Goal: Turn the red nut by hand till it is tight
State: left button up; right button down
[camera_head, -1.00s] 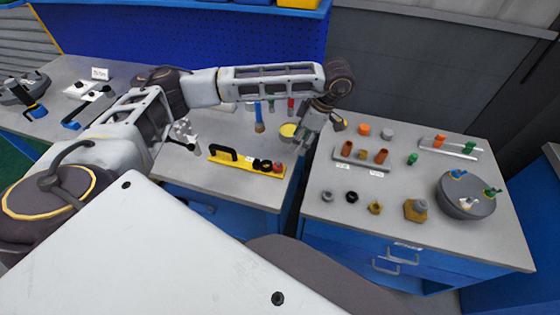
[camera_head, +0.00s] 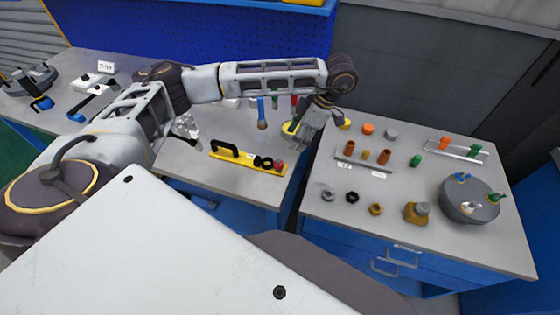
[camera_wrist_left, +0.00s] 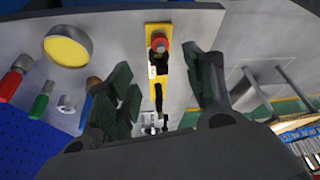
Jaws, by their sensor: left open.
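A red nut-like piece (camera_head: 280,166) sits at the right end of a yellow bar (camera_head: 228,158) with a black handle, on the middle bench. In the left wrist view the red piece (camera_wrist_left: 160,41) shows ahead of the fingers, beyond black parts on the same bar. My left gripper (camera_head: 312,132) hangs above the bench's right part, beside a yellow-topped round dish, up and right of the red piece in the head view. Its two dark fingers (camera_wrist_left: 165,88) are apart with nothing held between them. I cannot see the red piece's thread. My right gripper is not in view.
The yellow-topped dish (camera_wrist_left: 68,46) and several hand tools lie near the blue pegboard (camera_head: 190,45). A gap separates this bench from the right bench (camera_head: 330,225), which holds loose nuts, a slotted rack (camera_head: 362,163) and a dark round shell (camera_head: 468,207) with coloured knobs.

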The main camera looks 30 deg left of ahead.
pick_arm(q)
jog(key=shift+f, duration=0.15)
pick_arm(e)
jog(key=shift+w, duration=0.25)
pick_arm(q)
jog(key=shift+f, duration=0.1)
jog(key=b, duration=0.1)
send_near(279, 163)
jog(key=shift+b+x, duration=0.45)
jog(key=shift+x, duration=3.2)
jog(key=shift+s+a+f+b, duration=0.15)
jog(key=shift+a+f+b, duration=0.1)
jog(key=shift+f+b, duration=0.25)
jog(key=shift+f, duration=0.2)
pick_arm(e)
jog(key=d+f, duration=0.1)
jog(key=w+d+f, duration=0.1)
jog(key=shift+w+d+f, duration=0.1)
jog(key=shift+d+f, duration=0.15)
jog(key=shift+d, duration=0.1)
pick_arm(q)
jog(key=shift+a, duration=0.1)
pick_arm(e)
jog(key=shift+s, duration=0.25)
